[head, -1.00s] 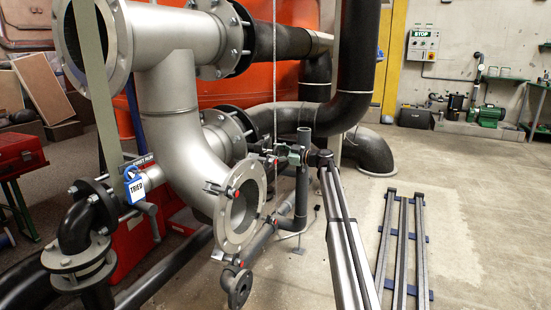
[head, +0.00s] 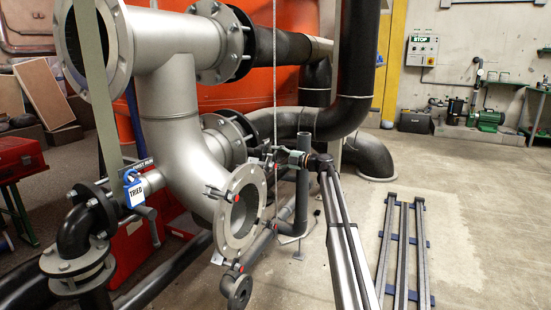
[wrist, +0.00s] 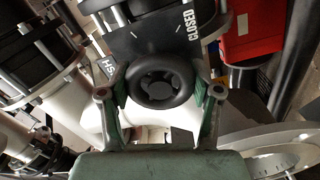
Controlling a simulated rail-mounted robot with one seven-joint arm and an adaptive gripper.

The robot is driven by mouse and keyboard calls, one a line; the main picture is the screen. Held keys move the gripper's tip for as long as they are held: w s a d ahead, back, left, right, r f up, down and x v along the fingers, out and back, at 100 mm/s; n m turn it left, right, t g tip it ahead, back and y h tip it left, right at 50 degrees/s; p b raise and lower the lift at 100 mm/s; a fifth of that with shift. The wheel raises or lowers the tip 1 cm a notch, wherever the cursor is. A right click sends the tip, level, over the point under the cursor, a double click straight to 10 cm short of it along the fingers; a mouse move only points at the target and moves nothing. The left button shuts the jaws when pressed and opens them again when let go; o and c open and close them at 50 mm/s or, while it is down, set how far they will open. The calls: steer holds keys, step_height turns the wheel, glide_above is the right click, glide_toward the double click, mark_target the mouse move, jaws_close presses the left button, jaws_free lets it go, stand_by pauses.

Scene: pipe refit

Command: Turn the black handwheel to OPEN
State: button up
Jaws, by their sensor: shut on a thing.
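The black handwheel (wrist: 160,82) sits between the two fingers of my gripper (wrist: 161,88) in the wrist view. The gripper is shut on the wheel's rim from both sides. A dark plate (wrist: 150,40) behind the wheel carries light marks and the word CLOSED at its upper right. More lettering at its left is partly covered by a finger. In the head view my gripper (head: 284,157) is at the pipework right of the silver flange, small in the picture. I cannot make out the wheel there.
An open silver flange (head: 240,212) with clamps stands just left of my gripper. A thin hanging chain or cord (head: 275,90) passes close by it. Black pipes (head: 357,80) rise behind. Long rails (head: 403,255) lie on the floor at right, with clear floor beyond.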

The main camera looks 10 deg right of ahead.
steer(key=shift+w+r+n, duration=0.1)
steer(key=shift+n, duration=0.5)
steer(key=o, duration=1.1)
steer(key=shift+a, duration=0.1)
steer(key=v, duration=1.2)
